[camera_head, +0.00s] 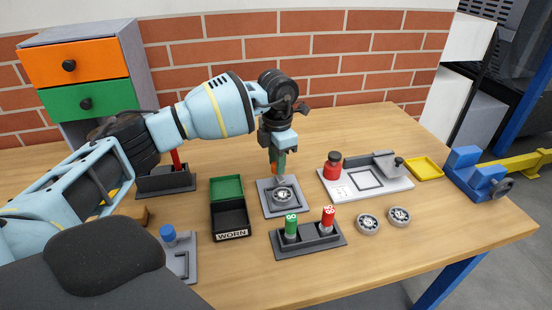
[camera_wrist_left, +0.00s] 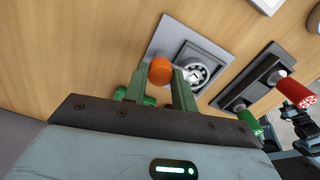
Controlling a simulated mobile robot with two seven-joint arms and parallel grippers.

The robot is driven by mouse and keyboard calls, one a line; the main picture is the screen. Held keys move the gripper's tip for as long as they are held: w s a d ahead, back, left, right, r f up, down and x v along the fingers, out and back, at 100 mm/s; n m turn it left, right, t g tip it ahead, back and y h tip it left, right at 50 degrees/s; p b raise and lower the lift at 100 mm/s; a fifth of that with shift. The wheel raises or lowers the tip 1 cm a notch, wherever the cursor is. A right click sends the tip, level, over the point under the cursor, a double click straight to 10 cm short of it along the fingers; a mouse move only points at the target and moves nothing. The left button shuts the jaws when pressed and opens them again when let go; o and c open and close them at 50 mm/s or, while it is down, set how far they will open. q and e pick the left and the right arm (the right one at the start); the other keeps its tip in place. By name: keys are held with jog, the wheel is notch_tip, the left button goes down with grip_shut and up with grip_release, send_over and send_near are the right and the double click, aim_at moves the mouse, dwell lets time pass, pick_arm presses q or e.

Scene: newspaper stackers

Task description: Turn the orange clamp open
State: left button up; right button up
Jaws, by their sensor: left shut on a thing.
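The orange clamp (camera_wrist_left: 160,70) shows as a round orange knob in the left wrist view, at the edge of a grey fixture plate (camera_wrist_left: 172,38). In the head view only a sliver of it shows under my gripper. A round metal part (camera_wrist_left: 194,72) with a dark face sits in the fixture, and it also shows in the head view (camera_head: 283,194). My left gripper (camera_head: 277,172) points down over the back of the fixture. Its green fingers (camera_wrist_left: 160,84) are shut on the orange clamp, one on each side. My right gripper is in neither view.
An open green-lidded box (camera_head: 232,219) marked WORN stands left of the fixture. A dark holder (camera_head: 312,240) with green and red cylinders is in front. Two loose round parts (camera_head: 368,224) lie to the right. A white tray (camera_head: 384,184) stands at back right. The front right table is clear.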

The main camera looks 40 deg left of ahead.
pick_arm(q)
jog(key=n+p, duration=0.1)
jog(key=n, duration=0.1)
jog(key=n+p, duration=0.1)
jog(key=n, duration=0.1)
jog(key=shift+r+p, duration=0.3)
jog(key=n+p, duration=0.2)
jog(key=n, duration=0.3)
jog(key=shift+n+p, duration=0.3)
jog(key=shift+p, duration=0.1)
jog(key=shift+f+n+p, duration=0.1)
jog(key=shift+n+p, duration=0.25)
jog(key=shift+n, duration=1.45)
jog(key=shift+f+n, duration=0.2)
jog(key=shift+n, duration=1.7)
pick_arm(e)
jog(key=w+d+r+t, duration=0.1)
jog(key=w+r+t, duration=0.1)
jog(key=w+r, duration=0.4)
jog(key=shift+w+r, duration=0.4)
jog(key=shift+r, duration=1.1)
pick_arm(q)
jog(key=o, duration=1)
jog(key=shift+r, duration=0.1)
notch_tip(320, 180, up, 8)
jog(key=shift+f, duration=0.2)
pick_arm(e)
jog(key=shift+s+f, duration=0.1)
